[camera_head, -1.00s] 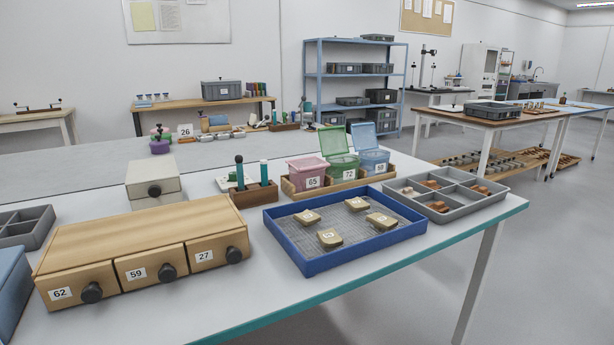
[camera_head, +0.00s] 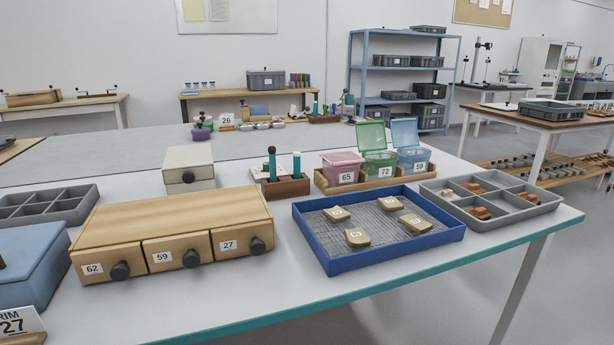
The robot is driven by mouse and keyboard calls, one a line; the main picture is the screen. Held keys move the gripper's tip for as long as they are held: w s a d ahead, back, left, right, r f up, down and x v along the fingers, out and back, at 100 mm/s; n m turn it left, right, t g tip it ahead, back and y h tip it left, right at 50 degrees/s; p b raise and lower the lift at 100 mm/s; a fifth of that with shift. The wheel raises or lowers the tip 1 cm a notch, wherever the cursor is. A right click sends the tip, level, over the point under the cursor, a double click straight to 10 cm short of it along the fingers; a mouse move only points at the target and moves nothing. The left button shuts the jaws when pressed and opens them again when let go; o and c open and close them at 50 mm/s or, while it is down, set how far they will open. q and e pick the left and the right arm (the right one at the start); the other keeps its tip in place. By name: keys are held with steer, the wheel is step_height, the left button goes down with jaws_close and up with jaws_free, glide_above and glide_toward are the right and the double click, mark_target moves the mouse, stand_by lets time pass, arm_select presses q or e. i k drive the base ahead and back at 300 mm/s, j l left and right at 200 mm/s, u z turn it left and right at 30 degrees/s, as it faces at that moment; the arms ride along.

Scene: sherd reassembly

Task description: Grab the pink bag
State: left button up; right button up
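The pink container (camera_head: 344,168), labelled 65, is the only pink item of the bag kind I see. It stands upright at the left end of a wooden tray (camera_head: 364,186) toward the back right of the near table. A green container (camera_head: 379,167), labelled 72, and a blue one (camera_head: 411,160), labelled 59, stand in the same tray to its right, with raised lids. Neither of my grippers is in view.
A blue sieve tray (camera_head: 335,263) with several sherds lies in front of the pink container. A wooden drawer unit (camera_head: 165,217) and a small block with tubes (camera_head: 285,188) stand left of it. A grey divided tray (camera_head: 520,217) is at the right.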

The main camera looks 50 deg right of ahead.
mark_target(339, 175)
steer(key=k+l+u, duration=0.15)
steer(key=l, duration=0.25)
steer(key=k+l+u, duration=0.1)
steer(key=l, duration=0.25)
steer(key=k+l+u, duration=0.15)
steer(key=l, duration=0.2)
steer(key=k+l+u, duration=0.1)
steer(key=l, duration=0.25)
steer(key=k+l+u, duration=0.15)
steer(key=l, duration=0.2)
